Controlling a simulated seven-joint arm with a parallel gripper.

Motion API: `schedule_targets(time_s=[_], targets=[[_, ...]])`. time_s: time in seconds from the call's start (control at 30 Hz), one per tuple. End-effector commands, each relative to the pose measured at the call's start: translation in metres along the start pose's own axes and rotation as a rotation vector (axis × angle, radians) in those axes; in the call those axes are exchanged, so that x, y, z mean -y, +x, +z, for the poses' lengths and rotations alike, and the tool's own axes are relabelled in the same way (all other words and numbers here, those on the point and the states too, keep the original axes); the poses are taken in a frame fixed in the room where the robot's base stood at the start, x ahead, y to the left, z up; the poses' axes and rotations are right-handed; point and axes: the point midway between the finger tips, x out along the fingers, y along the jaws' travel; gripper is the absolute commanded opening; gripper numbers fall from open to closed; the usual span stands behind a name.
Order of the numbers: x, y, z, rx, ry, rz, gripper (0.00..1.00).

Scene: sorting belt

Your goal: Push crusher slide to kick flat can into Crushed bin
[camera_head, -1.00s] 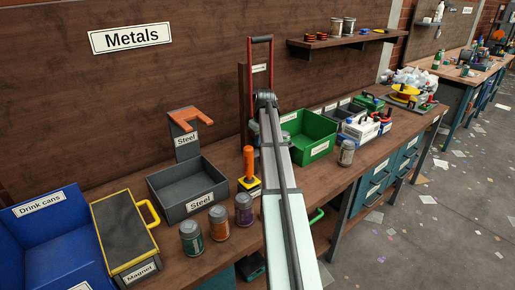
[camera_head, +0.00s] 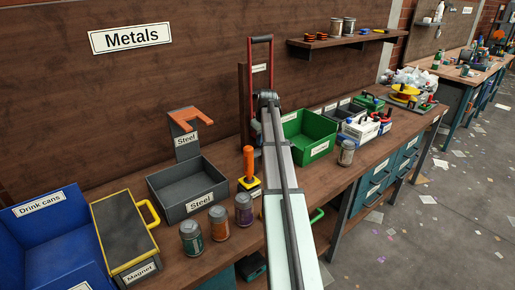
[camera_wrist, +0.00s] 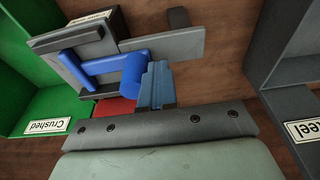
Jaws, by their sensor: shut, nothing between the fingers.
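The crusher shows in the wrist view as a grey plate with a blue slide handle (camera_wrist: 105,67) ending in a thick blue knob. My gripper (camera_wrist: 158,68) is shut and empty, its fingertips right beside the knob; they look to be touching it. The green Crushed bin (camera_wrist: 20,108) is at the left of the wrist view, on the far side of the handle from my fingers. It also shows in the head view (camera_head: 322,150). In the head view my arm hides most of the crusher; its red lever (camera_head: 271,62) stands above. I cannot make out the flat can; a red patch beneath the knob is unclear.
The grey Steel bin (camera_head: 183,205) is left of my arm, with an orange-handled tool (camera_head: 248,165) between. Several cans (camera_head: 219,224) stand near the front edge, beside the yellow-edged magnet (camera_head: 125,235) and the blue Drink cans bin (camera_head: 30,240). Another can (camera_head: 346,153) stands right of my arm.

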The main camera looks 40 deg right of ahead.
Motion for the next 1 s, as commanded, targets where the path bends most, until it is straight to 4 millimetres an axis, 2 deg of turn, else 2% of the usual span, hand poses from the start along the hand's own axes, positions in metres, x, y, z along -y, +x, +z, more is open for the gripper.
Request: schedule_targets(time_s=[0.7, 1.0], targets=[[0.059, 0.000, 0.000, 0.000, -0.001, 0.001, 0.00], [0.077, 0.000, 0.000, 0.000, 0.001, 0.001, 0.00]])
